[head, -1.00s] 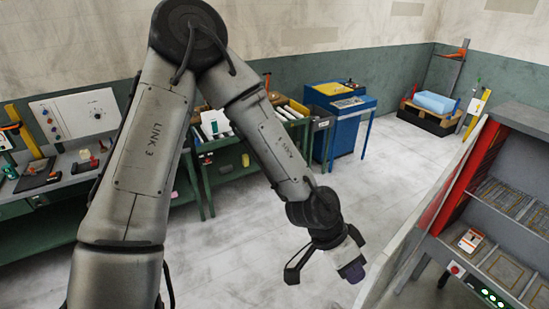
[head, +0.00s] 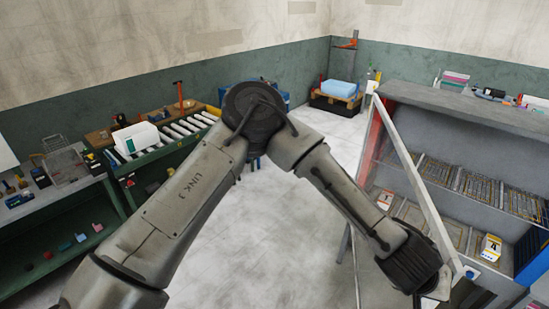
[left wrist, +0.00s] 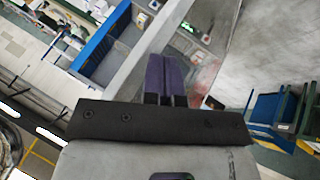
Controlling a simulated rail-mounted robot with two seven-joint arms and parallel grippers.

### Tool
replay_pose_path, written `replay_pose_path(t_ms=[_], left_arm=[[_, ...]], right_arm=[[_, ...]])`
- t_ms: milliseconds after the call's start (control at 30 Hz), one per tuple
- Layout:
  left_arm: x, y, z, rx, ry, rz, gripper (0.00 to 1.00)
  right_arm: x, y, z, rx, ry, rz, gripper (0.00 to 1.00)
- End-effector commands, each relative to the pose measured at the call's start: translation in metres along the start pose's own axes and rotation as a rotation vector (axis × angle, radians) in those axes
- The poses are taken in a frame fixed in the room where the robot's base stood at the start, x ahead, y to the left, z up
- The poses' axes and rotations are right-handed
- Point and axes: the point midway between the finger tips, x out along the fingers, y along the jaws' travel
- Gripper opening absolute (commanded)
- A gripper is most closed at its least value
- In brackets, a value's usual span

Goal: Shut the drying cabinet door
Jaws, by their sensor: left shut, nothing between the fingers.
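The drying cabinet (head: 450,105) stands at the right in the head view, with shelves inside. Its door (head: 412,172), a clear pane in a pale frame, stands ajar, angled out from the cabinet front. My left arm reaches across to the door's near end, where the arm hides part of the frame. My left gripper's fingers are hidden in the head view. The left wrist view shows the purple fingers (left wrist: 168,75) shut and empty, close to the door's pale frame (left wrist: 150,62); I cannot tell whether they touch. My right gripper is not in view.
Items on the shelves include an orange-and-white box (head: 490,247). Bottles and boxes stand on the cabinet top. A green workbench (head: 75,215) and a roller table (head: 180,135) stand at the left. The pale floor (head: 255,235) between is clear.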

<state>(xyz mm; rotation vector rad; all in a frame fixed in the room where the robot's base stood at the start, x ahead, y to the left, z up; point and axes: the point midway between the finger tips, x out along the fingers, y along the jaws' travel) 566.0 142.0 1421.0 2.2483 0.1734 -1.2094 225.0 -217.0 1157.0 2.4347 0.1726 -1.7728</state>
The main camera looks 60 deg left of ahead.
Motion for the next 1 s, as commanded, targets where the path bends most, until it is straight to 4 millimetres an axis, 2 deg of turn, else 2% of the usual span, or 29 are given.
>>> replay_pose_path(t_ms=[300,1000], left_arm=[[0.0101,0.0102,-0.0082,-0.03,0.016,-0.016,0.0],[0.0101,0.0112,-0.0086,-0.031,0.017,-0.016,0.0]], right_arm=[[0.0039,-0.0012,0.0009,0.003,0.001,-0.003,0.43],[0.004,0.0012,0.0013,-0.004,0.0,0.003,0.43]])
